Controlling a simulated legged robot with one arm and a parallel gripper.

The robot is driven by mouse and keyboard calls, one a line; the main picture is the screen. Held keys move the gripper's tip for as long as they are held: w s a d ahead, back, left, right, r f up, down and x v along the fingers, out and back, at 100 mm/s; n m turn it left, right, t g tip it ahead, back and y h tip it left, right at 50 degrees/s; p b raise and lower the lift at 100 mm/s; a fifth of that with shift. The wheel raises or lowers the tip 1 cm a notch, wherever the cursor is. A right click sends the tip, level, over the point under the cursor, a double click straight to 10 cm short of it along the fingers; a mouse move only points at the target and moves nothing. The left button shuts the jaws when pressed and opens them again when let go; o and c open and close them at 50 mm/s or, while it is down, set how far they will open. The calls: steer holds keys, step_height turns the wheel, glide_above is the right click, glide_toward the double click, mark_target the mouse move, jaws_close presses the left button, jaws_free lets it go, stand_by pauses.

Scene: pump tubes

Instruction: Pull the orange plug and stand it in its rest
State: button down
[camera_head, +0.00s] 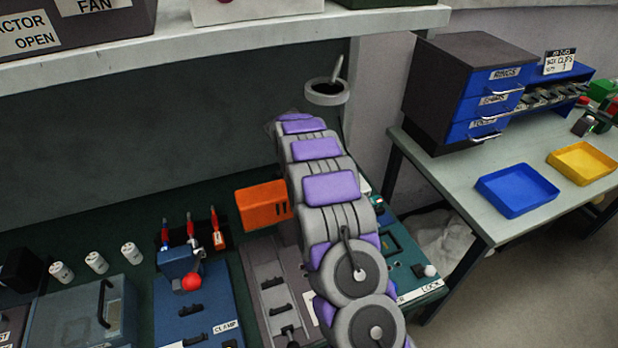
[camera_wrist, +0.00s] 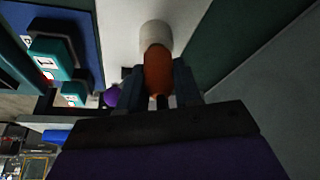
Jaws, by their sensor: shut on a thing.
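The orange plug (camera_wrist: 157,72) shows in the wrist view, between the two dark fingers of my gripper (camera_wrist: 158,78), which is shut on it. A pale cylinder (camera_wrist: 156,36) meets the plug's far end; I cannot tell whether it is part of the plug or a separate socket. In the head view my arm reaches away over the bench and hides the gripper and plug. I cannot make out the plug's rest in either view.
An orange slotted box (camera_head: 262,205) stands left of my arm. A blue clamp unit with a red knob (camera_head: 191,282) and red-handled tools (camera_head: 217,230) are further left. A purple ball (camera_wrist: 111,96) and teal blocks (camera_wrist: 50,59) show beside the gripper. A shelf (camera_head: 230,42) overhangs the bench.

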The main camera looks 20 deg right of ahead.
steer(key=shift+r, duration=0.3)
stand_by(0.4)
steer(key=shift+r, duration=2.05)
